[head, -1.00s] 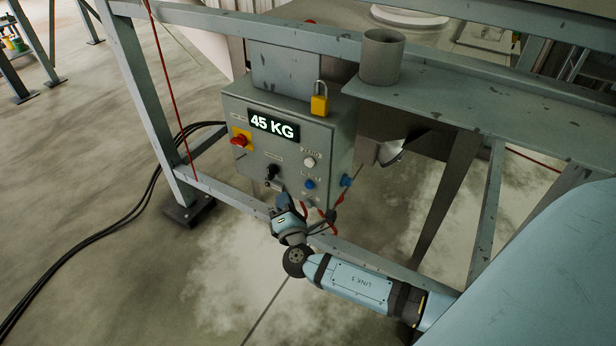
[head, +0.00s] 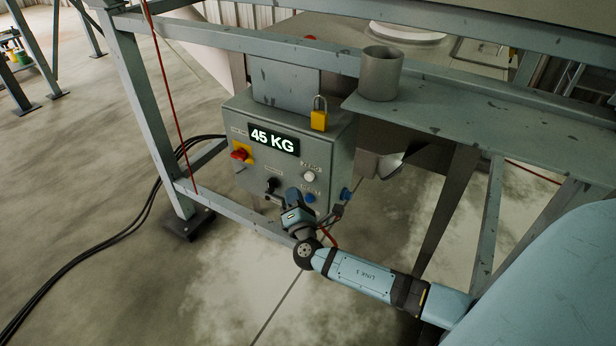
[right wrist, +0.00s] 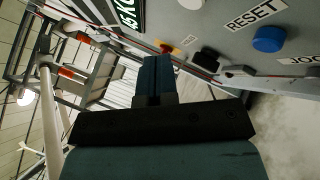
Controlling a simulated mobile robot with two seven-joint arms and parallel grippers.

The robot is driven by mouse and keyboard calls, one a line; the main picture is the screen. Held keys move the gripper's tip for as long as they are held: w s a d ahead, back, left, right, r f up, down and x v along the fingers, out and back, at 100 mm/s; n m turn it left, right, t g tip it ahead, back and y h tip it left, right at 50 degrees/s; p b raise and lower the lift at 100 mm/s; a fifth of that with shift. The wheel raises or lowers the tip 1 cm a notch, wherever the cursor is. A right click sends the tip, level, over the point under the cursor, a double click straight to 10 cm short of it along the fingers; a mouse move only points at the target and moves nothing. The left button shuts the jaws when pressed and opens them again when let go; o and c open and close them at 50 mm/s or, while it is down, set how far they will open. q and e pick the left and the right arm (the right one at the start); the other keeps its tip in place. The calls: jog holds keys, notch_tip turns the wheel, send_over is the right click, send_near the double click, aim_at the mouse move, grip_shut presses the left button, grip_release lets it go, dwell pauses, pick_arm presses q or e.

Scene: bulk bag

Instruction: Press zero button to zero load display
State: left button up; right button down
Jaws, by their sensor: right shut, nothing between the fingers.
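The grey control box (head: 245,125) has a lit load display (head: 274,140) reading 45 KG. The white round zero button (head: 309,176) is on the right of its front face, under a ZERO label. A white button (right wrist: 190,4), apparently the same one, is cut by the top edge of the right wrist view. My right gripper (head: 293,194) is shut and empty, in front of the lower panel, below and left of the zero button. Its closed fingers (right wrist: 154,75) point toward the panel, apparently apart from the button. My left gripper is not in view.
A blue reset button (right wrist: 270,39) sits below the zero button; it also shows in the head view (head: 309,198). A black selector (head: 272,185) and red-yellow switch (head: 241,154) are left. A yellow padlock (head: 319,118) and metal cup (head: 380,75) are above. A frame rail (head: 235,214) runs below.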

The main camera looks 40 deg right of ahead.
aim_at(309, 177)
jog(key=d, duration=0.1)
jog(key=w+d+b, duration=0.1)
jog(key=d, duration=0.1)
jog(key=shift+w, duration=0.15)
dwell(0.8)
dwell(0.6)
dwell(0.6)
jog(key=shift+w+d+b, duration=0.15)
jog(key=shift+d+b, duration=0.25)
jog(key=shift+b, duration=0.05)
